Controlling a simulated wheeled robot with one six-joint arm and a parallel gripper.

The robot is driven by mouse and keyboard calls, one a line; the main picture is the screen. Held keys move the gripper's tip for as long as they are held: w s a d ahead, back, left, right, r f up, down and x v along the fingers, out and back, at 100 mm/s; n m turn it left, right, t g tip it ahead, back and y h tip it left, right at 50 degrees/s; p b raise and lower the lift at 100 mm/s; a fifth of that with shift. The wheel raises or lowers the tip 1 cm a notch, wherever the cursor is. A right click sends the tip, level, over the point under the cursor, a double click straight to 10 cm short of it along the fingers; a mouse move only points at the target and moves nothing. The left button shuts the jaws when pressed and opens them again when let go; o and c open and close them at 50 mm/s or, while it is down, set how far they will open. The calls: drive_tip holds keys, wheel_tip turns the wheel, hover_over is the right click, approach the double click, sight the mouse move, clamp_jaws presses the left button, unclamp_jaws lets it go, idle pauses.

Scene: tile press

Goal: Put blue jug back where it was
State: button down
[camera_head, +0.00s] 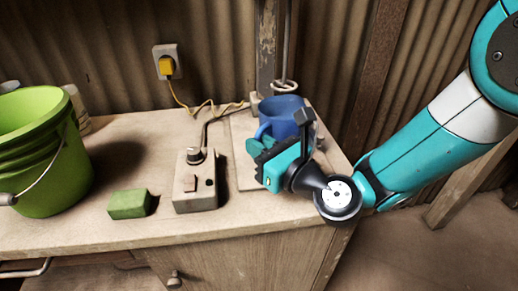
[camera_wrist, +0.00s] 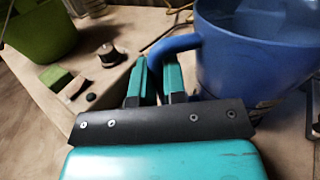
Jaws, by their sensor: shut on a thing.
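The blue jug (camera_head: 284,113) is upright at the back right of the worktop, beside the wall post, with its handle toward my gripper. My gripper (camera_head: 262,152) is in front of it and hides its lower part. In the wrist view the jug (camera_wrist: 262,62) fills the upper right, and its handle curves left to my fingers (camera_wrist: 158,80), which are shut on it. I cannot tell whether the jug's base touches the surface below.
A pale board (camera_head: 247,178) lies under my gripper. A control box (camera_head: 195,184) with a knob, a green block (camera_head: 129,204) and a green bucket (camera_head: 38,160) stand to the left. A metal rod with a ring (camera_head: 285,86) rises behind the jug. A yellow plug (camera_head: 166,67) is in the wall socket.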

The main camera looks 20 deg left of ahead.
drive_tip(key=shift+f, duration=0.1)
drive_tip(key=c, duration=1.2)
unclamp_jaws()
